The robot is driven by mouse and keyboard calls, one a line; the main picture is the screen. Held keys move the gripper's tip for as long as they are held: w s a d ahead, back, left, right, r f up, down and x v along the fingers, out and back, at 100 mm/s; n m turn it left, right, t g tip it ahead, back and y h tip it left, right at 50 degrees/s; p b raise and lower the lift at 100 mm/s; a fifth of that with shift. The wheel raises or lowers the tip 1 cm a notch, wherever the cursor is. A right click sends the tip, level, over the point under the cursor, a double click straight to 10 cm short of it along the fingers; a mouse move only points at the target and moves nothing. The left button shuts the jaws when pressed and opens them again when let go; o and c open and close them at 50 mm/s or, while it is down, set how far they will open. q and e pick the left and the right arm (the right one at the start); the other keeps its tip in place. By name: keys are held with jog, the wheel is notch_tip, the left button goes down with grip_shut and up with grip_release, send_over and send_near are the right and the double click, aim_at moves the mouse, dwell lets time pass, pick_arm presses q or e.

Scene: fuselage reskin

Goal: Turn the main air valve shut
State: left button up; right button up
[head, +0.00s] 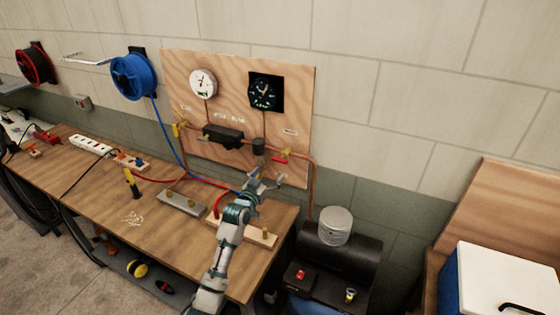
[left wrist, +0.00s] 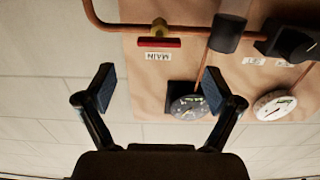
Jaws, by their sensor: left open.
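The main air valve has a brass body (left wrist: 159,28) and a red handle (left wrist: 158,43), on the copper pipe (left wrist: 112,25) beside the MAIN label (left wrist: 158,57) in the left wrist view, which is upside down. The handle lies along the pipe. In the head view the red handle (head: 279,157) is at the lower right of the plywood board (head: 235,80). My left gripper (left wrist: 160,90) is open and empty, its fingers spread and apart from the valve. In the head view it (head: 262,183) is just below and left of the valve. My right gripper is not in view.
Two gauges (head: 203,83) (head: 265,91) and a black unit (head: 223,136) are on the board. A dark cylinder (head: 259,146) sits on the pipe left of the valve. The workbench (head: 100,190) carries hoses and fittings. A compressor (head: 340,255) stands at its right end.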

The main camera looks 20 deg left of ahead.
aim_at(280, 159)
pick_arm(q)
jog(key=w, duration=0.9)
jog(key=shift+w+d, duration=0.15)
jog(key=shift+w, duration=0.2)
jog(key=shift+c, duration=0.3)
jog(key=c, duration=1.1)
